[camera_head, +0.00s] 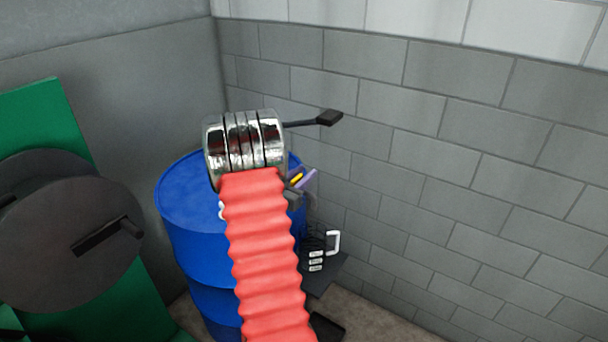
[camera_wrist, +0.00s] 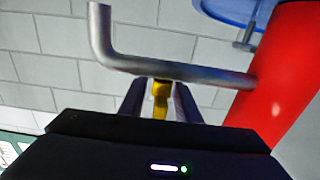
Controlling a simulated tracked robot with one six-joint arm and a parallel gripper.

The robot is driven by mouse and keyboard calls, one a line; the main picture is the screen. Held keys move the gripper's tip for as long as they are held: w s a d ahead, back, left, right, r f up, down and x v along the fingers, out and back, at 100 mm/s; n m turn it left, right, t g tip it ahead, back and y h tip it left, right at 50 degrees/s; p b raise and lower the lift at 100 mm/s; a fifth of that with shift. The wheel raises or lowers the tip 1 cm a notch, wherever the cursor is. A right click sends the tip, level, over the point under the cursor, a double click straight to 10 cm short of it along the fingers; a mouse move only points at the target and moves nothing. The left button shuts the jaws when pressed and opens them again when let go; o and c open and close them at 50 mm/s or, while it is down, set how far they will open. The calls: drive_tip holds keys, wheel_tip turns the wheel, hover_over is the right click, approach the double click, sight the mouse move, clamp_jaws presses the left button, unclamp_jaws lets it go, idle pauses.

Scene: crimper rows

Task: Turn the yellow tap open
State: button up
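The yellow tap (camera_wrist: 161,98) shows in the wrist view as a narrow yellow piece just below a bent grey metal pipe (camera_wrist: 175,68). My gripper (camera_wrist: 161,100) has one dark finger on each side of it. The fingers stand apart, with a thin gap seeming to show beside the yellow piece, so I see no firm grip. How deep the tap sits between them is hard to tell.
A blue barrel (camera_head: 185,205) stands in the corner. A green panel with dark discs (camera_head: 75,240) is at the left. A small item with a white handle (camera_head: 333,243) is right of the barrel. In the wrist view a red cylinder (camera_wrist: 280,75) is close on the right. A block wall (camera_head: 450,170) lies behind.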

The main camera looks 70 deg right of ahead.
drive_tip(key=shift+c, duration=0.3)
clamp_jaws()
drive_tip(key=shift+w+n+t, duration=0.1)
drive_tip(key=shift+n+t, duration=0.3)
drive_tip(key=shift+t, duration=0.2)
drive_tip(key=shift+w+a+n+t+y, duration=0.5)
drive_tip(key=shift+w+n+t+y, duration=0.2)
drive_tip(key=shift+n+t+y, duration=2.3)
drive_tip(key=shift+w+a+n+t+y, duration=0.6)
drive_tip(key=shift+n+t+y, duration=1.4)
drive_tip(key=shift+n+t, duration=1.1)
drive_tip(key=shift+w+a+n+t+y, duration=0.4)
drive_tip(key=shift+w+n+t+y, duration=0.4)
drive_tip(key=shift+n+t+y, duration=2.25)
drive_tip(key=shift+m+t+h, duration=0.45)
drive_tip(key=shift+t, duration=0.1)
drive_tip(key=shift+o, duration=0.3)
unclamp_jaws()
